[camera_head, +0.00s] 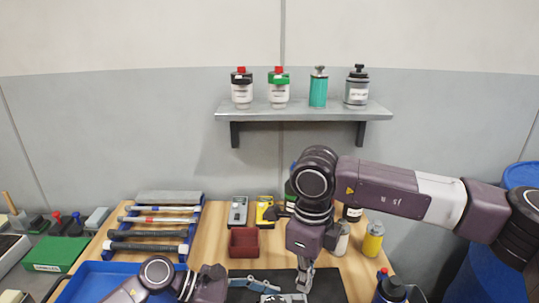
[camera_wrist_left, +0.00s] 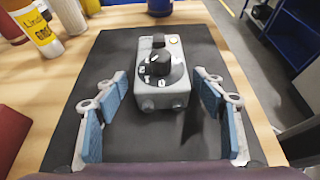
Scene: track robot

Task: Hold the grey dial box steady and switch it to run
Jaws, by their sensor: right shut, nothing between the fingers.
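The grey dial box (camera_wrist_left: 172,95) stands on the black mat (camera_wrist_left: 110,55) in the left wrist view. Its black knob (camera_wrist_left: 158,62) has a white mark; the dial's lettering is too small to read. My left gripper (camera_wrist_left: 163,90) is open, with blue-padded fingers on either side of the box and gaps to both. In the head view only part of the box (camera_head: 287,298) shows at the bottom edge, beside a blue finger of my left gripper (camera_head: 255,284). My right gripper (camera_head: 304,284) points down, shut and empty, just above and behind the box.
A red bin (camera_head: 244,242), a grey meter (camera_head: 238,211) and a yellow device (camera_head: 264,212) stand behind the mat. Yellow (camera_head: 372,238) and white containers stand to the right. A tool rack (camera_head: 155,222) and blue tray (camera_head: 90,282) lie left. The mat around the box is clear.

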